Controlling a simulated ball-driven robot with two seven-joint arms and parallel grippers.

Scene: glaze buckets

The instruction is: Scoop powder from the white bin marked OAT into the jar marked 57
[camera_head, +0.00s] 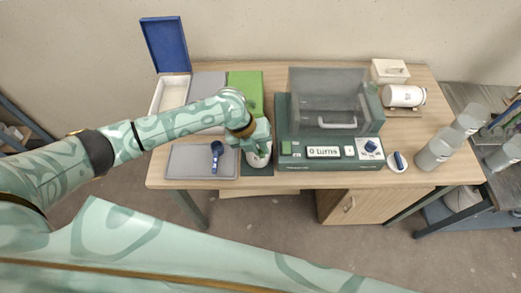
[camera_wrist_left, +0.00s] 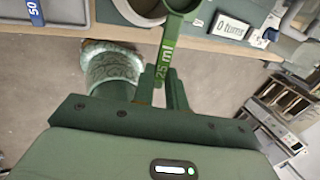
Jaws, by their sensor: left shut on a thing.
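My left gripper (camera_head: 255,138) is shut on the handle of a green scoop (camera_wrist_left: 166,62) marked 25 ml. In the left wrist view the scoop's bowl is at the top edge, partly cut off, close beside the round rim of a white jar (camera_wrist_left: 150,20). In the head view the gripper hangs over this jar (camera_head: 259,160) at the table's front and hides part of it. I cannot read its number. An open white bin (camera_head: 157,103) with a raised blue lid (camera_head: 165,45) stands at the back left; no OAT mark is legible. My right gripper is not in view.
A grey tray (camera_head: 180,174) holds a blue scoop (camera_head: 217,149). A green machine (camera_head: 300,160) reading "0 turns", with a clear hood, stands right of the jar.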

